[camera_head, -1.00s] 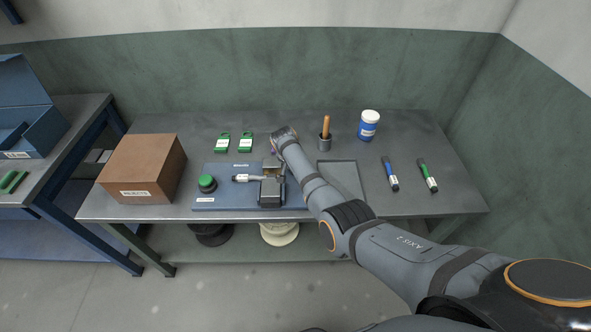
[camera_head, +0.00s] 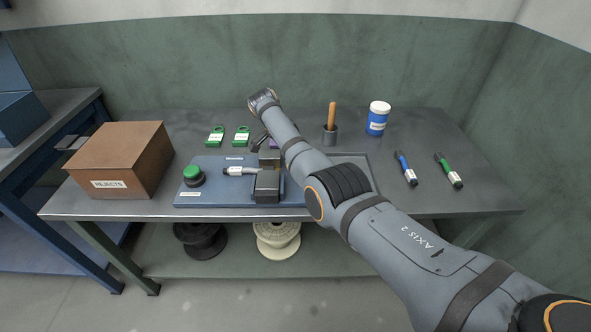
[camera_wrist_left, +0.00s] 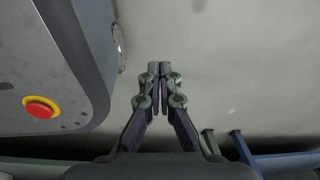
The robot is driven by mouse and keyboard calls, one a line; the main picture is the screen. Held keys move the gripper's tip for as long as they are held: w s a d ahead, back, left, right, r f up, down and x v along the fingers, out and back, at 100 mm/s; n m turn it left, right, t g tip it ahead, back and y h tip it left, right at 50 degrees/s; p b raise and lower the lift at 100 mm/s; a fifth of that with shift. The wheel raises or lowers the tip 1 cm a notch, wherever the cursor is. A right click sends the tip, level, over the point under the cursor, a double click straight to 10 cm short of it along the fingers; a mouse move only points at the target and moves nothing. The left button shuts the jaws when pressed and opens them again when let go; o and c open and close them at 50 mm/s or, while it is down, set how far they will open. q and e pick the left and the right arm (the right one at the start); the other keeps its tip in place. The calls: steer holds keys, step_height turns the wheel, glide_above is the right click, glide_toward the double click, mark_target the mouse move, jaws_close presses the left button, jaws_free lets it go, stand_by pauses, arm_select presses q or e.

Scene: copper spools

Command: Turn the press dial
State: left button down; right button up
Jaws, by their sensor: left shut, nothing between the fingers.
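The press (camera_head: 267,186) is a dark block on a blue base plate (camera_head: 212,203) near the table's front edge. A green push button (camera_head: 193,173) stands on the plate's left. I cannot make out a dial; my right arm covers the plate's right part. My right gripper (camera_head: 258,144) hangs just behind the press, small and partly hidden, so its opening is unclear. My left gripper (camera_wrist_left: 158,68) is shut and empty in the left wrist view, away from the table.
A cardboard rejects box (camera_head: 120,163) stands left. Green tags (camera_head: 241,136) lie behind the plate. Spools (camera_head: 277,238) sit below. A red button (camera_wrist_left: 40,107) shows bottom left.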

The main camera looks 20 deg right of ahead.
steer(key=m+b, duration=0.1)
steer(key=b, duration=0.1)
steer(key=shift+f+b, duration=0.2)
steer(key=shift+b, duration=0.1)
arm_select(q)
steer(key=w+f, duration=0.1)
steer(key=w, duration=0.5)
steer(key=shift+f, duration=0.15)
arm_select(e)
steer(key=shift+r+g, duration=0.1)
steer(key=shift+g, duration=0.2)
steer(key=o, duration=1.2)
step_height(320, 180, up, 10)
steer(key=shift+r, duration=0.1)
